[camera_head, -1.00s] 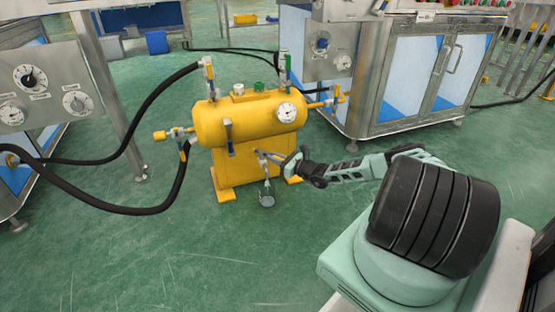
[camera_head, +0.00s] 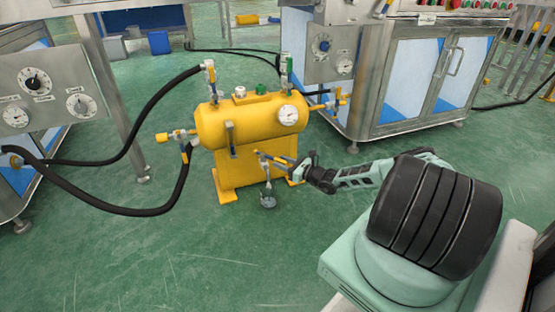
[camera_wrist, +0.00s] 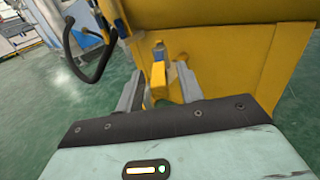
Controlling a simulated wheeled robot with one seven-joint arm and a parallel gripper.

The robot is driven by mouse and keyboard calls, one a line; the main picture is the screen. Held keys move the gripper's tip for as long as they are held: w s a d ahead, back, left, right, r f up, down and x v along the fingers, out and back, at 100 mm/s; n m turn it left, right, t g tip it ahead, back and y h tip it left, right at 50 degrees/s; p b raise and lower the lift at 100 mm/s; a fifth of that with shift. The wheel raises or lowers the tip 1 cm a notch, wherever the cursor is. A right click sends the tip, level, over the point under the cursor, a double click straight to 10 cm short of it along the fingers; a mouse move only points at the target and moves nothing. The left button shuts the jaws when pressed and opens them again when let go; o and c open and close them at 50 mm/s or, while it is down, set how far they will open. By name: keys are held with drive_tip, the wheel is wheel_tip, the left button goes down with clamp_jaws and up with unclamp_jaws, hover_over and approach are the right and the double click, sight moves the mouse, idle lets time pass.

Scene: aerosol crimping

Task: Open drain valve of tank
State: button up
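The yellow tank (camera_head: 243,122) stands on a yellow base on the green floor, in the middle of the head view. Its drain valve (camera_head: 267,165) is low on the front, above a small grey drain cup (camera_head: 267,201). My gripper (camera_head: 299,161) is at the right of this valve. In the wrist view the yellow valve handle (camera_wrist: 158,76) lies between the two grey fingers of my gripper (camera_wrist: 157,88). The fingers are apart, with a visible gap on each side of the handle. The far part of the valve is partly hidden, and its exact setting is hard to tell.
Black hoses (camera_head: 150,115) curve from the tank to a panel with dials (camera_head: 36,82) at the left. A pressure gauge (camera_head: 289,115) and other valves sit on the tank. A metal cabinet (camera_head: 415,75) stands behind at the right. The floor in front is clear.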

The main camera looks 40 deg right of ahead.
drive_tip(key=p+v, duration=0.4)
drive_tip(key=v, duration=1)
drive_tip(key=shift+s, duration=0.15)
